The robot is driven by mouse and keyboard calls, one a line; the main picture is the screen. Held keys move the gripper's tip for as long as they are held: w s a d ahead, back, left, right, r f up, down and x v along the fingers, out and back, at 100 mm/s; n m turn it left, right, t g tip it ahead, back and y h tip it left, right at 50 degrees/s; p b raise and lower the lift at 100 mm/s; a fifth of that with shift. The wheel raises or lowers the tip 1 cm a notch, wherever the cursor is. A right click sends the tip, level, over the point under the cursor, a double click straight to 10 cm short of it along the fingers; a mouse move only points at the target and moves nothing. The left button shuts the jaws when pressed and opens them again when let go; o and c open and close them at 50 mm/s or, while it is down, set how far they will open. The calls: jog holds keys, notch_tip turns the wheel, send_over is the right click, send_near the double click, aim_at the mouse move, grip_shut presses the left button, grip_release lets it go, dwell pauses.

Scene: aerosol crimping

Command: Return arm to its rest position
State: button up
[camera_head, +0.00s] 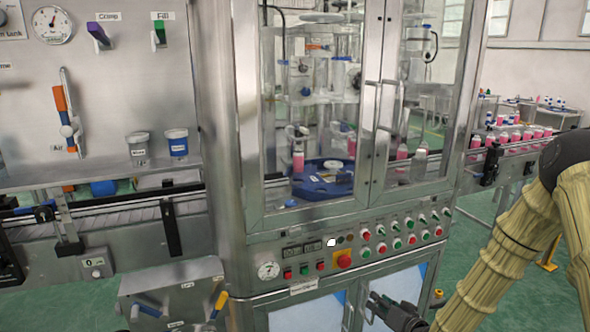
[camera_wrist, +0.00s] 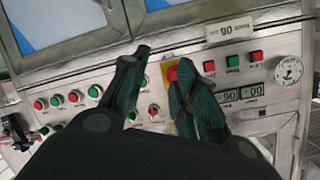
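My gripper (camera_head: 388,308) is low in the head view, in front of the machine's lower cabinet doors and below the control panel. My arm comes in from the right, in a tan sleeve. In the wrist view my gripper (camera_wrist: 160,68) shows two dark fingers spread apart, with nothing held between them. The control panel (camera_wrist: 215,58) lies beyond the fingers and appears upside down there. A red emergency button on a yellow plate (camera_wrist: 170,72) shows between the fingers, close to the right one. I cannot tell any contact with the panel.
The crimping machine's glass doors (camera_head: 383,95) stand above the panel (camera_head: 330,258). A conveyor with pink cans (camera_head: 515,135) runs at the right. A lever box (camera_head: 172,295) stands at lower left. Green floor (camera_head: 485,290) shows around my arm at the right.

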jog(key=s+a+f+g+h+p, duration=0.1)
jog(key=s+a+f+g, duration=0.15)
jog(key=s+f, duration=0.65)
jog(key=s+a+f+g+h, duration=0.15)
jog(key=s+f+g, duration=0.35)
jog(key=s, duration=0.5)
jog(key=s+f+n+g+h, duration=0.1)
jog(key=s+f+g, duration=0.1)
jog(key=s, duration=1.1)
jog(key=s+f+g+h+p, duration=0.1)
jog(key=s+f+g, duration=0.2)
jog(key=s, duration=1.1)
jog(key=shift+f+n+g, duration=0.35)
jog(key=shift+n+g, duration=0.05)
jog(key=shift+g, duration=0.05)
